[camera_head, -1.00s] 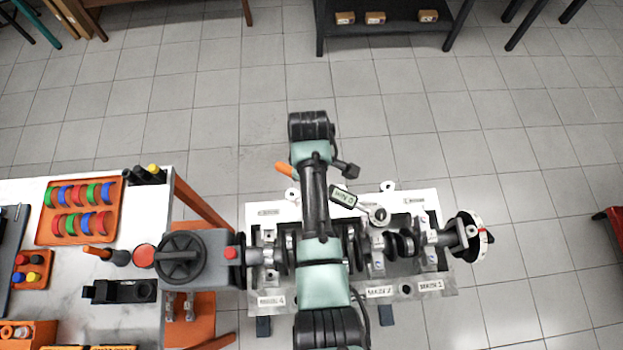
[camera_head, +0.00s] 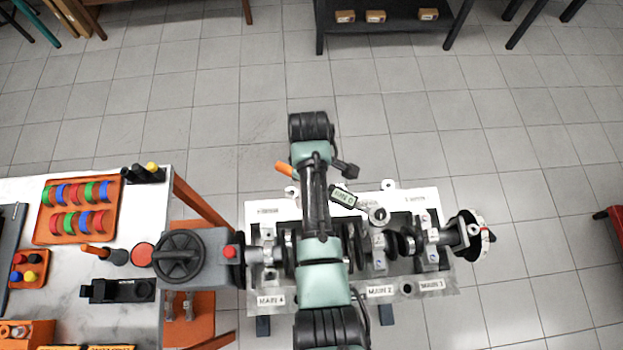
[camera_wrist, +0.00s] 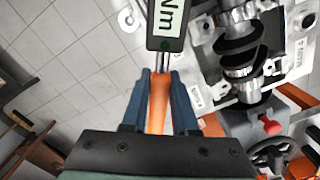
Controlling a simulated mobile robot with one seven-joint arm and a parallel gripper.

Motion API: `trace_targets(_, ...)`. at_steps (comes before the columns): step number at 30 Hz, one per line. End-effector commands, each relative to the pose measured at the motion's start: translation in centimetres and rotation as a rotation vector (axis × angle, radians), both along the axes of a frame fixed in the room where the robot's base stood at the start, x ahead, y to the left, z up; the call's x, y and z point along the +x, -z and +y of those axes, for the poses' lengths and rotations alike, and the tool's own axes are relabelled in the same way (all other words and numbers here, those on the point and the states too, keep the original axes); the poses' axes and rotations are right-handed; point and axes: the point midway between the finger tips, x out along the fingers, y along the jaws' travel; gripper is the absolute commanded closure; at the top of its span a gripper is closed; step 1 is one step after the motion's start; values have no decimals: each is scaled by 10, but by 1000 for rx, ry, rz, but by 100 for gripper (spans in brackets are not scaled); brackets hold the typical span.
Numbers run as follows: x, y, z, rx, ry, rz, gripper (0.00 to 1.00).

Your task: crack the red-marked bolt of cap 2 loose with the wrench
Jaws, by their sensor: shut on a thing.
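My gripper (camera_wrist: 158,105) is shut on the orange handle of the wrench (camera_wrist: 158,92), with a blue finger on each side. In the head view my arm hides the fingers; the wrench's orange handle end (camera_head: 285,169) sticks out on the left. Its dark display box with a green screen (camera_head: 343,197) and its round head (camera_head: 379,215) lie to the right. The head is over the upper end of cap 2 (camera_head: 379,241), in line with the MAIN 2 label (camera_head: 380,291). The bolt and its red mark are hidden or too small to tell. The screen's number is unreadable.
The engine block (camera_head: 265,208) holds the crankshaft, with a dial wheel (camera_head: 472,236) at its right end. A grey unit with a black handwheel (camera_head: 180,257) stands at its left. A white table (camera_head: 60,276) carries trays and parts. The floor beyond the block is clear.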

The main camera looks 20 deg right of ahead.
Motion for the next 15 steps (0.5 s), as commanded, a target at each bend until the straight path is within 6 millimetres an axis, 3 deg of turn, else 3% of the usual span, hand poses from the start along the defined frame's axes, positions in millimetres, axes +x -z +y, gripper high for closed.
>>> trace_targets(15,1,6,0,-1,0,-2,100)
